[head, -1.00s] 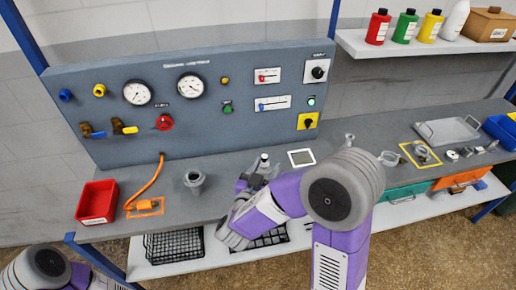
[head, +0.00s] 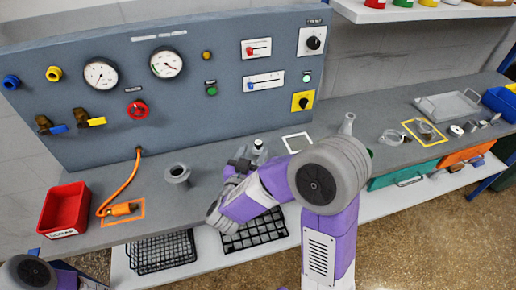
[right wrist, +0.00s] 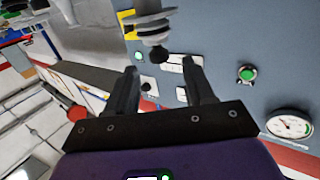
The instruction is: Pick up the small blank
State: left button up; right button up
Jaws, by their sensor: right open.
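I cannot tell for sure which part is the small blank. Small round metal parts, among them a disc (head: 456,130), lie on the right part of the bench in the head view. My right gripper (head: 243,164) is over the bench beside an upright metal fitting (head: 259,152). In the right wrist view the fingers of my right gripper (right wrist: 160,78) are apart with nothing held between them. A stepped round metal fitting (right wrist: 152,27) shows beyond the fingertips there. Only a piece of my left arm shows at the lower left; its gripper is outside the view.
A flanged metal port (head: 177,175) stands left of my right gripper, near a red bin (head: 64,210) and an orange hose (head: 122,188). The gauge panel (head: 200,110) rises behind. A grey tray (head: 448,106) and blue bin (head: 501,102) are at the right.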

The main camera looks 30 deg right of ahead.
aim_at(257, 146)
jog(key=b+x, duration=0.1)
jog(key=x, duration=0.4)
jog(key=shift+d+f, duration=0.1)
jog(key=shift+f, duration=0.05)
jog(key=shift+c, duration=0.3)
grip_shut()
